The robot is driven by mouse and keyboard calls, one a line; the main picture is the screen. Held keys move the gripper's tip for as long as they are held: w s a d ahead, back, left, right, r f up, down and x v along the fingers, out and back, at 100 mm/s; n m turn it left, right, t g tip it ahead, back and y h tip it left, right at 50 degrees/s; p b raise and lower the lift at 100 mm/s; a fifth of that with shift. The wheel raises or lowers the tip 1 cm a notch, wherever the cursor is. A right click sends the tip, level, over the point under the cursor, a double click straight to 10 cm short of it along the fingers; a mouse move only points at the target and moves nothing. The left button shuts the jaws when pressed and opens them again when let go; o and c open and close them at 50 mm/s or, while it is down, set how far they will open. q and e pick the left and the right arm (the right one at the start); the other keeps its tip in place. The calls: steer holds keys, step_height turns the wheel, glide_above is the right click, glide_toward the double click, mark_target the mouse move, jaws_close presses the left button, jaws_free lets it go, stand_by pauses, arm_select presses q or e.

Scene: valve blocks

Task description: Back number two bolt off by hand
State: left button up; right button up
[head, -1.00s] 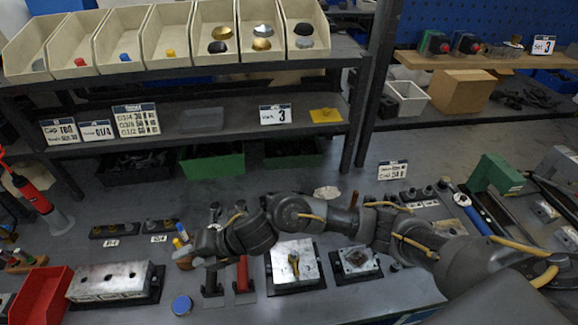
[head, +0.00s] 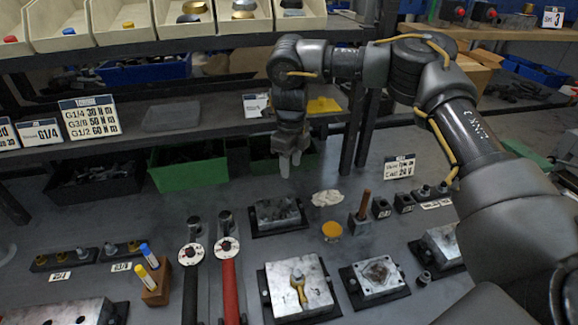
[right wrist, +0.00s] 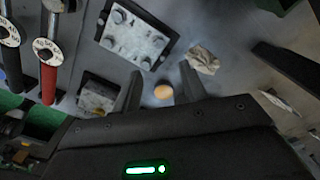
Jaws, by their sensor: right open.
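A silver valve block (head: 277,212) lies on a black base at the back middle of the bench. It shows several dark bolt heads on top in the right wrist view (right wrist: 135,35). A larger block (head: 315,290) with a brass-coloured fitting (head: 299,284) stands in front of it. A smaller block (head: 378,275) is to its right. No number two marking is readable on any bolt. My right gripper (head: 290,166) is open and empty, pointing down above the bench behind the back block, apart from it. It also shows in the right wrist view (right wrist: 160,88). My left gripper is out of view.
Two torque wrenches, one red-handled (head: 229,285) and one black-handled (head: 190,290), lie left of the blocks. A yellow disc (head: 332,231), a pale cloth (head: 326,198) and a wooden-handled tool (head: 362,210) lie right of the back block. The shelf (head: 220,130) is behind my gripper.

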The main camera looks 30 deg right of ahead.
mark_target(289, 197)
step_height(289, 197, down, 10)
steer(key=shift+w+a+r+p, duration=0.1)
steer(key=shift+a+r+p, duration=0.1)
steer(key=shift+p, duration=0.15)
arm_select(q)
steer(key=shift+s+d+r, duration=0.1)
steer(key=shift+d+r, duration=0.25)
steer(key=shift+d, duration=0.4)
arm_select(e)
steer(key=shift+f, duration=0.65)
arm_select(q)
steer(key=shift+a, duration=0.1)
arm_select(e)
steer(key=shift+c, duration=0.3)
